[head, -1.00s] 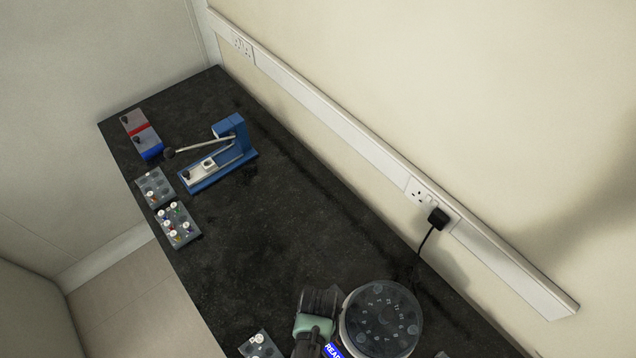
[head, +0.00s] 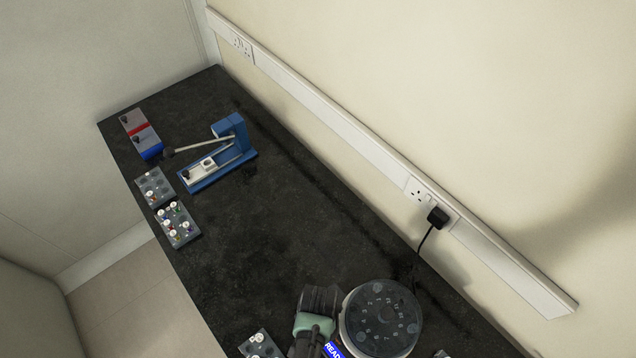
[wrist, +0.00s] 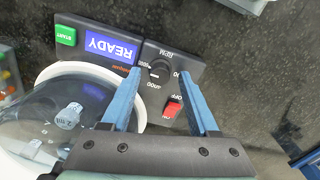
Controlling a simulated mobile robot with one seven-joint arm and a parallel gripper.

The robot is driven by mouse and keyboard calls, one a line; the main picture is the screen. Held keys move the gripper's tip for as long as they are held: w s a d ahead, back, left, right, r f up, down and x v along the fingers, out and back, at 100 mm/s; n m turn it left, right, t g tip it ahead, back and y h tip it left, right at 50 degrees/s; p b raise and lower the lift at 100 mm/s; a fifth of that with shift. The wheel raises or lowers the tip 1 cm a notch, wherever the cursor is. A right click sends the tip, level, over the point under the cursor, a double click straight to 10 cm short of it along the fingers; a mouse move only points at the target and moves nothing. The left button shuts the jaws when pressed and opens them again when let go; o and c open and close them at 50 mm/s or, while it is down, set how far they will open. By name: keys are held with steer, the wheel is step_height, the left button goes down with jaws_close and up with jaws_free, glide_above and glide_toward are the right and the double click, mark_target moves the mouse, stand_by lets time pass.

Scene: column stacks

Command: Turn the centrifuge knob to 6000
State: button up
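The centrifuge (head: 348,318) stands at the bottom of the head view, with a clear round lid over a numbered rotor. In the wrist view its dark panel (wrist: 90,29) carries a blue READY display (wrist: 111,46), a green START button (wrist: 66,36) and a red button (wrist: 173,107). The black RPM knob (wrist: 160,68) has speed marks around it; its exact setting is too small to read. My gripper (wrist: 159,73) is open. Its two blue fingers appear on either side of the knob, with small gaps. I cannot tell how far above the panel the tips are.
A tube rack (head: 260,346) stands left of my wrist. Farther along the dark bench are two more racks (head: 156,186) (head: 178,224), a blue lever device (head: 222,160) and a red and blue block (head: 141,134). A plug (head: 436,217) sits in the wall socket. The middle bench is clear.

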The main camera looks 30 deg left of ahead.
steer(key=shift+r, duration=0.1)
step_height(320, 180, up, 13)
stand_by(0.7)
stand_by(0.5)
